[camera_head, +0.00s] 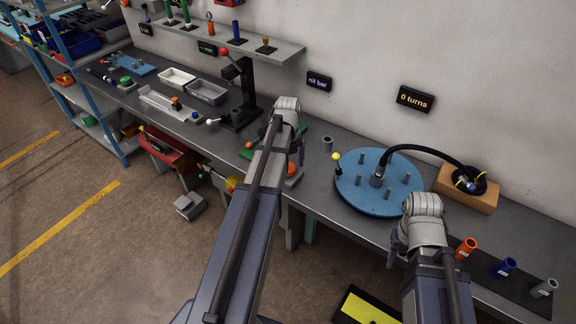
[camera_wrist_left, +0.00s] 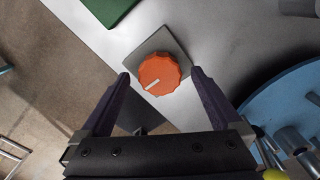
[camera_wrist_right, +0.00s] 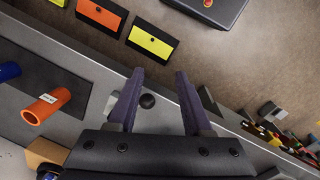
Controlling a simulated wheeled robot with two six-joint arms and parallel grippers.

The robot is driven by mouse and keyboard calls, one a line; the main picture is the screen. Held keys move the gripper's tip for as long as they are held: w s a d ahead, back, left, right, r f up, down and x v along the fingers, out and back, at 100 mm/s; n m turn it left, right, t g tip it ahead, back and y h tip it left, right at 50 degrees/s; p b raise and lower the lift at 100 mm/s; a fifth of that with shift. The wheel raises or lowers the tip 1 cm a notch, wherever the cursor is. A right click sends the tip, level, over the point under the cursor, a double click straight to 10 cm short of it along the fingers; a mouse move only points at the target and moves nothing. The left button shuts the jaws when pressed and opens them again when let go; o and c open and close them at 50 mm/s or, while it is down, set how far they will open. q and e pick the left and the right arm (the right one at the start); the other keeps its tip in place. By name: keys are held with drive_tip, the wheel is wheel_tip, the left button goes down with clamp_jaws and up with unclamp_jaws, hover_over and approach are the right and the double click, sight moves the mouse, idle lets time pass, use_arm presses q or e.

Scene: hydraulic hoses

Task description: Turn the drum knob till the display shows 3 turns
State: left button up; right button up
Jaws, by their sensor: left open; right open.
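A flat blue drum (camera_head: 350,191) with several grey pegs lies on the bench. A yellow ball knob (camera_head: 336,156) stands on a thin stem at its far left edge. A black display (camera_head: 415,98) on the wall behind reads "0 turns". In the left wrist view the drum's edge (camera_wrist_left: 285,95) and part of the yellow knob (camera_wrist_left: 273,174) show at the right. My left gripper (camera_wrist_left: 158,82) is open, with an orange dial (camera_wrist_left: 159,75) on a grey plate seen between its fingers. My right gripper (camera_wrist_right: 158,80) is open and empty near the bench's front edge.
A black hose (camera_head: 430,152) arches from the drum's middle to a wooden block (camera_head: 482,201). Orange (camera_head: 466,248), blue (camera_head: 504,267) and grey (camera_head: 545,288) tubes stand at the right. A second display (camera_head: 319,82) reads "nil bar". A grey cup (camera_head: 327,144) stands left of the drum.

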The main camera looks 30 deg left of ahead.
use_arm(q)
drive_tip(key=c, duration=1.4)
